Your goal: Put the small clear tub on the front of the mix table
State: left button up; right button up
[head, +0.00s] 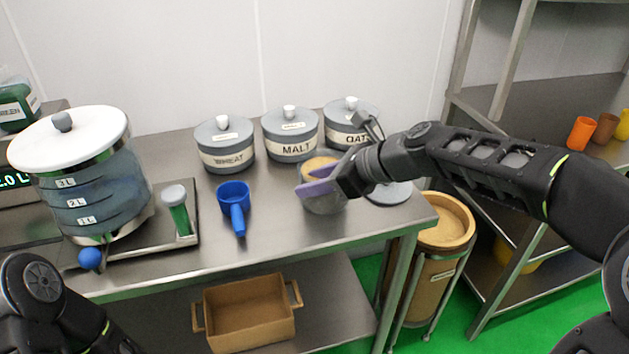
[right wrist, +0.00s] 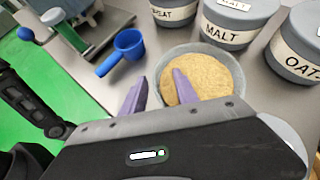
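The small clear tub (head: 325,205), holding tan powder, stands on the steel table in front of the MALT and OATS canisters. In the right wrist view the tub (right wrist: 236,72) is just beyond my fingers. My right gripper (head: 317,180) is at the tub's near side with its purple fingers apart. In the wrist view one finger is outside the rim and the other overlaps the powder inside it. The rim shows between them; I cannot tell whether either finger touches it. My left arm shows at the bottom left, with its gripper out of view.
Behind stand the WHEAT (head: 225,150), MALT (head: 290,140) and OATS (head: 345,130) canisters. A blue scoop (head: 234,200) lies left of the tub, near a large clear dispenser (head: 95,185). A flat grey disc (head: 392,194) lies right. The table's front middle is clear.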

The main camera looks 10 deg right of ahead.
jog(key=p+v, duration=0.1)
jog(key=v, duration=1.1)
